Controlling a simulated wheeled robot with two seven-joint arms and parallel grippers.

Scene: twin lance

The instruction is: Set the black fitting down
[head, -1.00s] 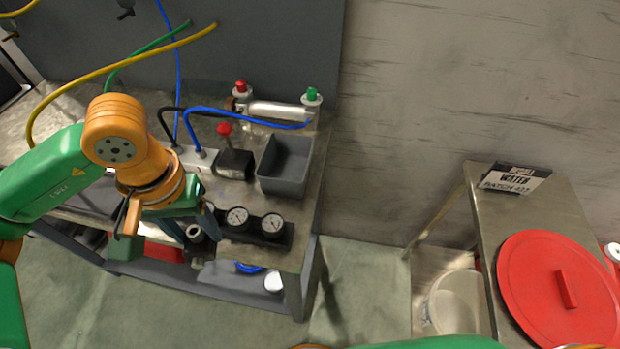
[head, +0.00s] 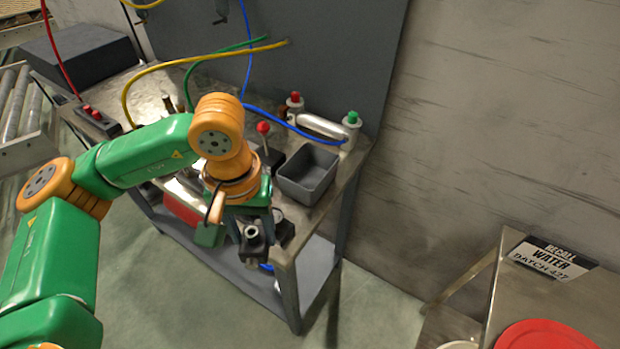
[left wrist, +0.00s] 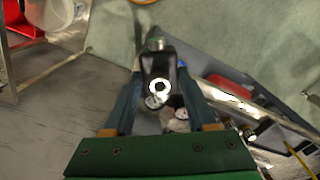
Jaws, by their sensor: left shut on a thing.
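The black fitting (head: 252,247) is held between the fingers of my left gripper (head: 254,232), near the front right corner of the metal workbench (head: 342,182). It hangs roughly upright in the head view. In the left wrist view the fitting (left wrist: 160,68) sits between both fingers, with a bright round bore facing the camera. I cannot tell its height over the bench edge. My right gripper is not in view.
An empty grey bin (head: 308,174) stands on the bench just behind the gripper. A lower shelf (head: 318,262) lies below.

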